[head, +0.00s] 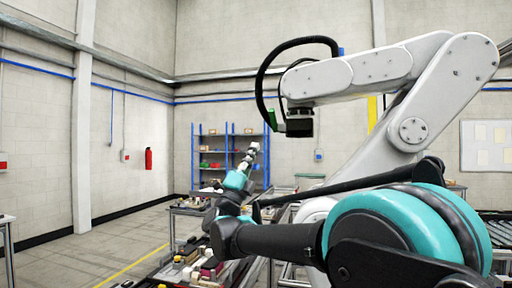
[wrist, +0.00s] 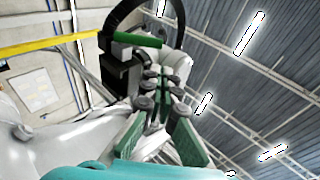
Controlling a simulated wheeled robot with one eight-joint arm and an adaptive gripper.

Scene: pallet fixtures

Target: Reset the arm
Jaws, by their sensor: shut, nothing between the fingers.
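My arm, teal and black, reaches from the lower right towards the middle of the head view. My gripper (head: 253,148) is small there, raised above the workbenches and tilted upward, in front of the blue shelf. In the wrist view my gripper (wrist: 163,78) shows green and grey fingers closed together, with nothing held between them. The gripper points up towards the ceiling and the white industrial arm's tool head.
A large white industrial arm (head: 412,100) with a black tool head (head: 299,122) stands at the right. Benches with small parts (head: 190,270) lie below my arm. A blue shelf (head: 213,141) stands at the back. The left floor (head: 110,257) is clear.

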